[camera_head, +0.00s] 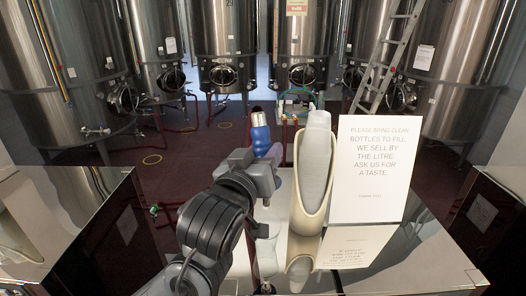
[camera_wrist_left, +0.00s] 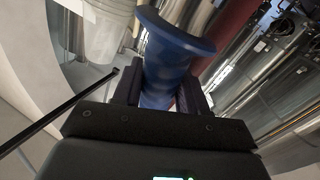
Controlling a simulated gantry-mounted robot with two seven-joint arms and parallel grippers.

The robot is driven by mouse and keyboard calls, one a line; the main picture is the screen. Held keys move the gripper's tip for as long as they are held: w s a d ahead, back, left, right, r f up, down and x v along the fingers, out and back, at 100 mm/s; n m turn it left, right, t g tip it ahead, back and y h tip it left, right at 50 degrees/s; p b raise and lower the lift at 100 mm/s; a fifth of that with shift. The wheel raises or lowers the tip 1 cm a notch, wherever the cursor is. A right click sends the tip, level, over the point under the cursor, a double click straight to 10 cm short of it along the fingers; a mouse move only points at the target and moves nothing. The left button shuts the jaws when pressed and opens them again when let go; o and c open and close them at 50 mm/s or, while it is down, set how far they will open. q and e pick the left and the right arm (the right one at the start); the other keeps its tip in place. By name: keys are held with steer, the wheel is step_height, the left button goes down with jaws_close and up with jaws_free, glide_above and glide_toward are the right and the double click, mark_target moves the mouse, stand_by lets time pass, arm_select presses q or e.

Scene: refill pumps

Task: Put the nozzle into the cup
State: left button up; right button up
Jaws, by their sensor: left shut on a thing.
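My left gripper (camera_head: 268,170) comes up from the lower left in the head view and is shut on the blue nozzle (camera_head: 260,135). The nozzle stands roughly upright, with a metallic tip at its top; its lower part is partly hidden by the gripper. In the left wrist view, the nozzle's flared blue body (camera_wrist_left: 168,50) sits between the two dark fingers. My right gripper is not in view.
A white printed sign (camera_head: 370,168) stands right of the cup. The shiny counter (camera_head: 420,262) reflects both. Another metal surface (camera_head: 65,215) lies at left. Large steel tanks (camera_head: 222,45), hoses and a ladder (camera_head: 388,58) stand behind.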

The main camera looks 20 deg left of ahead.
arm_select(q)
step_height(320, 180, down, 8)
steer(key=b, duration=0.5)
steer(key=shift+r, duration=0.15)
